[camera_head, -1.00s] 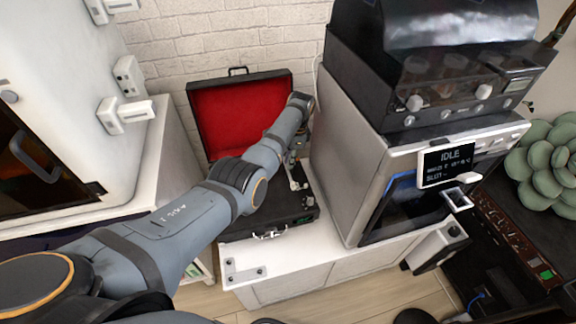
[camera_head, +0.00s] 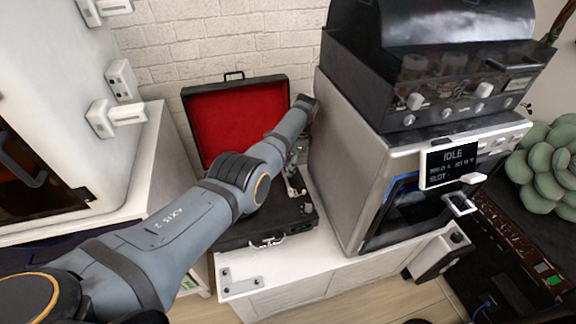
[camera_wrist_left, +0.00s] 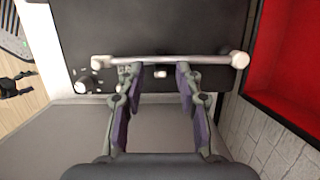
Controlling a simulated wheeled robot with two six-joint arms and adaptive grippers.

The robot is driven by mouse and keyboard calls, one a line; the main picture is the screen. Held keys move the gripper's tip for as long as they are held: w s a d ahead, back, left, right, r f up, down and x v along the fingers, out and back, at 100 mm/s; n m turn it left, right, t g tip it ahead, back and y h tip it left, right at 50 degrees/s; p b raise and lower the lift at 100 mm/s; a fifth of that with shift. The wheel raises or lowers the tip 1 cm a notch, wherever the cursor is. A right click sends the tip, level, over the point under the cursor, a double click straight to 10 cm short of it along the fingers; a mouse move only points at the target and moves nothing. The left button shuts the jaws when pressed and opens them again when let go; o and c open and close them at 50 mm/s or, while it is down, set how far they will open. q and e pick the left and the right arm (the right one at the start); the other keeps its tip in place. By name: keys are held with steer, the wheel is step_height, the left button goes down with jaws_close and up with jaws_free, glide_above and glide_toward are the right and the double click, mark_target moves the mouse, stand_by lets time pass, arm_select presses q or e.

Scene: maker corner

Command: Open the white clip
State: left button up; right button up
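A black case with a red-lined open lid (camera_head: 236,118) stands on the white cabinet. My left arm reaches over it, and the left gripper (camera_head: 295,184) is small and partly hidden there in the head view. In the left wrist view, the left gripper (camera_wrist_left: 160,78) is open, its two fingers apart and pointing at a pale bar (camera_wrist_left: 170,60) with round ends over the dark case. A small white piece (camera_wrist_left: 160,74) shows between the fingertips, with nothing held. I cannot tell for certain which part is the white clip. My right gripper is not in view.
A grey machine with a display reading IDLE (camera_head: 452,164) stands close to the right of the case. A white enclosure (camera_head: 60,90) with white fittings is at the left.

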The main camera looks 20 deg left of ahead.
arm_select(q)
steer(key=shift+r, duration=0.1)
steer(key=v, duration=0.7)
steer(key=shift+w+r, duration=0.1)
steer(key=shift+r, duration=0.05)
steer(key=shift+c, duration=0.2)
